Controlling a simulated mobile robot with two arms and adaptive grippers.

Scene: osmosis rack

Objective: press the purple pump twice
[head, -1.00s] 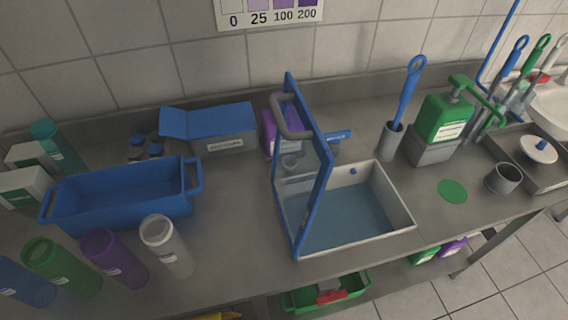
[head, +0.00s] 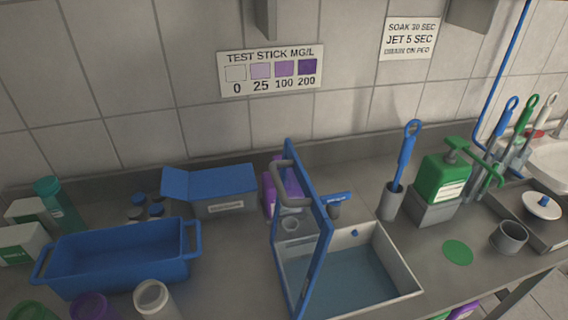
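The purple pump bottle (head: 291,192) stands at the back of the counter, behind the raised blue-framed lid (head: 303,232) of the sink box. Only parts of its purple body show. The lid's frame and grey handle (head: 288,172) cover much of it, and I cannot make out its pump head clearly. Neither of my grippers is in the head view.
A green pump bottle (head: 443,178) stands on a grey block at the right. The box basin (head: 409,277) lies right of the lid. A brush holder (head: 392,202) stands behind the basin.

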